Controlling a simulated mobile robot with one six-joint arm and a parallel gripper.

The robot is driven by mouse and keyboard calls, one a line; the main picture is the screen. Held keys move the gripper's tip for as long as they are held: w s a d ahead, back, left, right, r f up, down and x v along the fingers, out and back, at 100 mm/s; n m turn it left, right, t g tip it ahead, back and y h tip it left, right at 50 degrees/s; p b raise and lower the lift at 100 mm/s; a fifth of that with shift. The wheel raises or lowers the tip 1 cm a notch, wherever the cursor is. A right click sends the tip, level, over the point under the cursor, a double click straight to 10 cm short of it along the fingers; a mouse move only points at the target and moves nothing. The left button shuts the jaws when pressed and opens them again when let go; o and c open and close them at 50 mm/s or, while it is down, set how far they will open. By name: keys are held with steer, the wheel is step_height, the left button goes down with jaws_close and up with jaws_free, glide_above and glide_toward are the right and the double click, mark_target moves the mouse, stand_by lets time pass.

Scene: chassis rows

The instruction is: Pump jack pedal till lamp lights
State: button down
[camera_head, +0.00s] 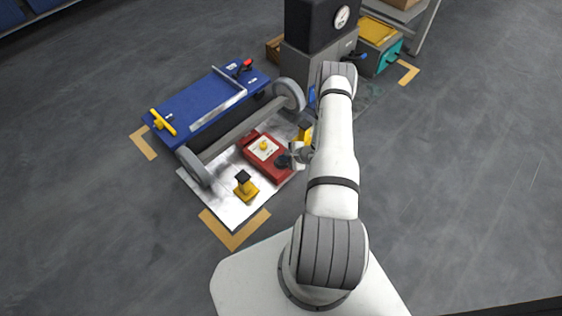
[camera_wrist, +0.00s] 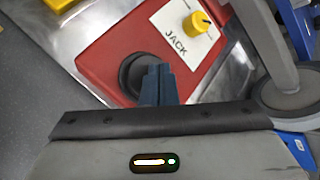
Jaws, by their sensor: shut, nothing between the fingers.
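The red jack (camera_head: 257,158) lies on a silver plate under the axle. It carries a white label reading JACK and a yellow knob (camera_head: 264,146), which also shows in the wrist view (camera_wrist: 201,22). Its round black pedal (camera_head: 283,161) is at the end near my gripper (camera_head: 299,155). In the wrist view my gripper (camera_wrist: 158,72) is shut and empty, its dark fingertips overlapping the right side of the black pedal (camera_wrist: 133,76). I cannot tell whether they touch it or whether it is pressed. I cannot make out a lit lamp on the jack.
Two grey wheels (camera_head: 289,95) on an axle stand behind the jack, with a blue cart (camera_head: 198,103) beyond. Yellow stands (camera_head: 246,187) flank the jack. A dark machine with a gauge (camera_head: 341,17) stands behind my arm. Open floor lies to the right.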

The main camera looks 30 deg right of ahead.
mark_target(284, 162)
steer(key=shift+f+b, duration=0.85)
steer(key=shift+f, duration=0.15)
stand_by(0.6)
steer(key=shift+r, duration=0.15)
steer(key=shift+r+p, duration=0.95)
steer(key=shift+r, duration=0.3)
step_height(284, 162, up, 5)
steer(key=p, duration=0.3)
stand_by(3.0)
